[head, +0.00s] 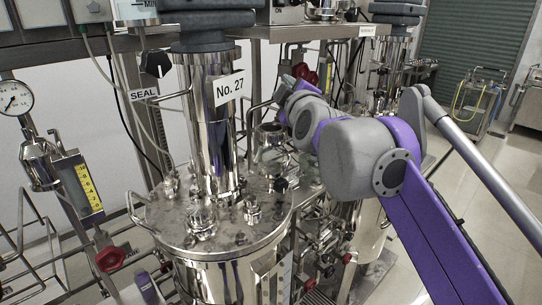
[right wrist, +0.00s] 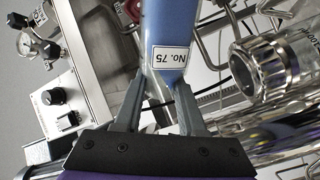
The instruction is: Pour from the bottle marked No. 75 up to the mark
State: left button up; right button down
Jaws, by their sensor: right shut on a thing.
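In the right wrist view my right gripper (right wrist: 160,84) is shut on a blue bottle (right wrist: 165,25) with a white label reading No. 75. The bottle's upper part runs out of the picture at the top. To its right is a clear glass cylinder (right wrist: 300,48) with a metal collar and small markings; the bottle is apart from it. No pouring stream shows. In the head view my right arm reaches in from the right to the rig, and its gripper and the bottle are hidden or too small to make out. My left gripper does not show.
A steel vessel (head: 165,222) with fittings on its lid carries a column labelled No. 27 (head: 229,87). A gauge (head: 15,98) and a yellow scale (head: 82,188) stand at left. Pipes and red valve knobs crowd the rig. Open floor (head: 485,190) lies at right.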

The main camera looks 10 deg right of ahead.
jog(key=shift+f, duration=0.2)
jog(key=shift+n, duration=0.4)
jog(key=shift+f, duration=0.1)
jog(key=shift+f, duration=0.1)
jog(key=shift+f+n+b, duration=0.3)
jog(key=shift+n+b, duration=0.05)
jog(key=shift+n, duration=0.25)
dwell(1.1)
jog(key=shift+s+a+f+n, duration=0.1)
jog(key=shift+f+n, duration=0.05)
jog(key=shift+n, duration=0.55)
jog(key=shift+a+f+n, duration=0.1)
jog(key=shift+f+n, duration=0.05)
jog(key=shift+n, duration=0.55)
dwell(4.1)
